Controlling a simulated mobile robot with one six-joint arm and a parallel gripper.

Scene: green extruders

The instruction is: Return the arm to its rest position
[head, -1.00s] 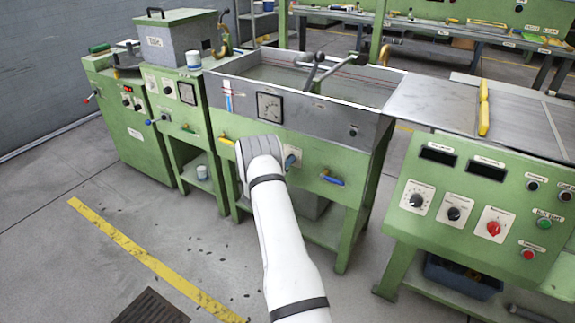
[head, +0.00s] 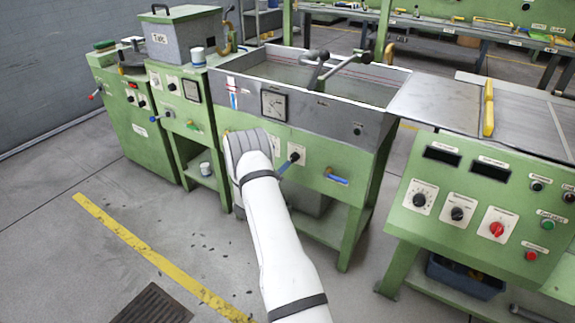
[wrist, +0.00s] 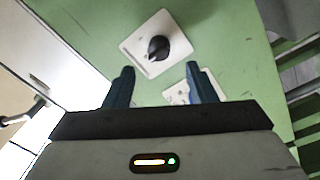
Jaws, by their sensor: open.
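My gripper shows in the wrist view (wrist: 160,88), with two dark blue fingers spread apart and nothing between them. Beyond the fingertips is a green panel (wrist: 235,60) with a black knob (wrist: 158,48) on a white plate. In the head view my white arm reaches forward to the front of the green tank machine (head: 345,160). The arm's rounded grey end covers part of that front, and the fingers are hidden there. A black knob with a blue lever (head: 291,161) shows just right of the arm.
The control console (head: 470,205) with dials and buttons stands at the right. Green cabinets (head: 135,135) stand at the left, one bearing a grey box (head: 180,38). A blue bin (head: 465,277) sits under the console. The floor (head: 150,210) left of the arm is open, with a yellow line.

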